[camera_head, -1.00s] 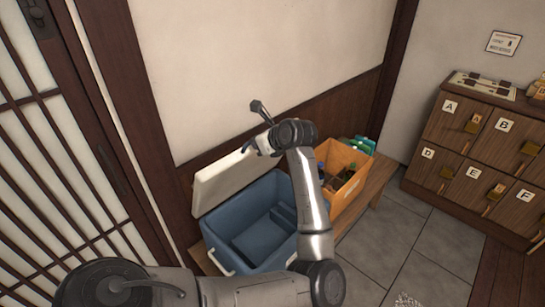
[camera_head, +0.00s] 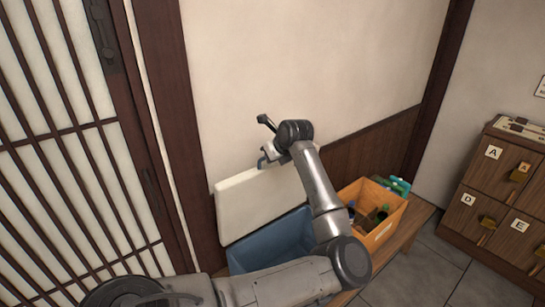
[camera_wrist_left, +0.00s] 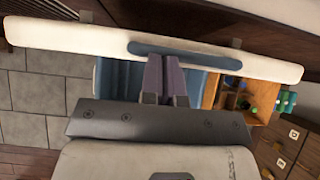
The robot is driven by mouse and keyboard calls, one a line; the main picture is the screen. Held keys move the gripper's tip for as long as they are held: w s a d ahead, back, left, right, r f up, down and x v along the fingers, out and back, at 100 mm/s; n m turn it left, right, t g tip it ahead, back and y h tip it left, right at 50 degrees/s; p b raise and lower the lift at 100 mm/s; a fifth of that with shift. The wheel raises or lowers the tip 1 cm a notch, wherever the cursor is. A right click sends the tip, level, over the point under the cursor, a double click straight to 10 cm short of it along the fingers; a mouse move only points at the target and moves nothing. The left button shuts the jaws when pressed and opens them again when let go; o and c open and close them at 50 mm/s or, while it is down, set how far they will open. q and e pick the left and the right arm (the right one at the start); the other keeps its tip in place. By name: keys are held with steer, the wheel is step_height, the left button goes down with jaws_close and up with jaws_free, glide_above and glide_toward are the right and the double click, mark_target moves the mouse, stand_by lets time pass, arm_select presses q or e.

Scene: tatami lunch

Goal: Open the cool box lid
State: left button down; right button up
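The cool box (camera_head: 262,250) is a blue tub on a wooden bench, partly hidden by my left arm. Its white lid (camera_head: 255,205) stands raised near the wall, so the box is open. In the left wrist view the lid (camera_wrist_left: 60,38) is seen along its edge, with a blue-grey handle strip (camera_wrist_left: 190,55) at its middle. My left gripper (camera_wrist_left: 164,62) has its two fingers close together, their tips at the strip and seemingly touching it; they do not appear to clasp it. In the head view this gripper (camera_head: 265,160) is at the lid's upper edge. My right gripper is not in view.
An orange crate (camera_head: 385,232) with bottles and green items stands right of the cool box on the bench (camera_head: 412,222). A wall rises behind the lid, and a lattice screen (camera_head: 60,150) is at left. A wooden cabinet (camera_head: 490,205) stands at right beyond clear floor.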

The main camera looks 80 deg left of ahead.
arm_select(q)
steer(key=shift+w+d+f, duration=0.15)
steer(key=shift+f, duration=0.15)
steer(key=d+f+v, duration=0.1)
steer(key=v, duration=1.2)
steer(key=shift+w+d+f, duration=0.25)
steer(key=shift+w+d, duration=0.05)
steer(key=shift+d, duration=0.05)
